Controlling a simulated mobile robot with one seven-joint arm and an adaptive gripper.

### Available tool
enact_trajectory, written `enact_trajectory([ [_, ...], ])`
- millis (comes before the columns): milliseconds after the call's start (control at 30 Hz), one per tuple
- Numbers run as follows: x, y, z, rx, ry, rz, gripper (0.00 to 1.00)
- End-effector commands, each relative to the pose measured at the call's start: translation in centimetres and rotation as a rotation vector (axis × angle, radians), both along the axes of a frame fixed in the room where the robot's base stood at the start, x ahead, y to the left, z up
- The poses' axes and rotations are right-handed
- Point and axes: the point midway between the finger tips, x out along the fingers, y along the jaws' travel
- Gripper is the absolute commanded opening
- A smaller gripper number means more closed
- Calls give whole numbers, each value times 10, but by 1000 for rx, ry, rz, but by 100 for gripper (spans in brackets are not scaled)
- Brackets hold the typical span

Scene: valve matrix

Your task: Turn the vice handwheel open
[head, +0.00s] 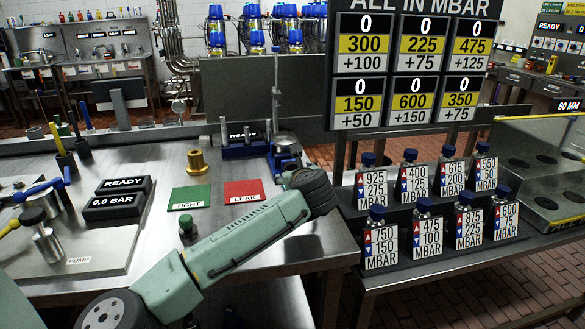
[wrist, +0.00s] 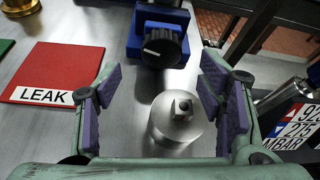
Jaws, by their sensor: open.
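The blue vice (head: 243,151) stands on the steel bench in the head view, beyond the red LEAK mat. In the wrist view the vice (wrist: 133,40) is at the top. Its round black handwheel (wrist: 158,47) with a white mark faces me. My gripper (wrist: 160,98) is open, with purple pads left and right and nothing held. The handwheel lies beyond the fingertips in the picture, apart from both pads. A silver cylinder (wrist: 172,133) with a square nub shows between the fingers. In the head view my wrist hides most of the fingers and the handwheel.
The red LEAK mat (head: 243,192) and green TIGHT mat (head: 189,198) lie on the bench, with a brass fitting (head: 196,162) behind them. Several labelled valves stand on a rack (head: 390,262) to the right. A dark upright panel (head: 236,95) stands behind the vice.

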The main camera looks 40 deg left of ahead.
Motion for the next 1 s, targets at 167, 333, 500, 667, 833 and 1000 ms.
enact_trajectory([
  [167,23,22,-10,-1,0,-1,62],
  [333,37,35,-19,-1,-2,-2,62],
  [500,42,41,-24,0,-3,-3,62],
  [667,42,42,-24,0,-3,-3,62],
  [833,42,41,-24,0,-3,-3,56],
  [1000,42,41,-24,0,-3,-3,45],
])
